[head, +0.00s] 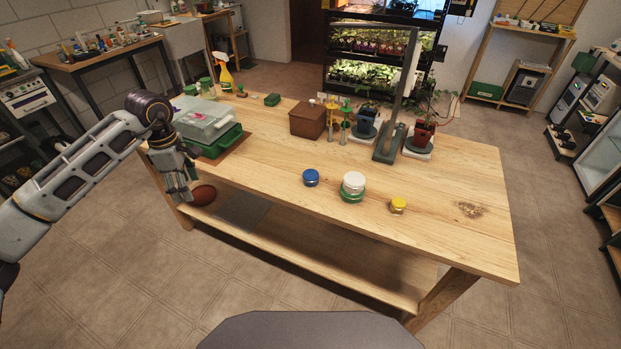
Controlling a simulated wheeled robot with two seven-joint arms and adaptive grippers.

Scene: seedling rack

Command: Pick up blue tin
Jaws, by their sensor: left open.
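A small round blue tin (311,177) stands on the wooden table (432,217), near the middle of its top. A white-lidded tin (353,182) stands to its right on a green tin or base (352,196). A small yellow tin (398,205) stands further right. My right gripper does not show.
A green case with a clear lid (207,122) and a yellow spray bottle (222,72) stand at the table's left end. A brown box (307,120), potted plants and a grey stand (390,141) are along the back. The tabletop around the blue tin is clear.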

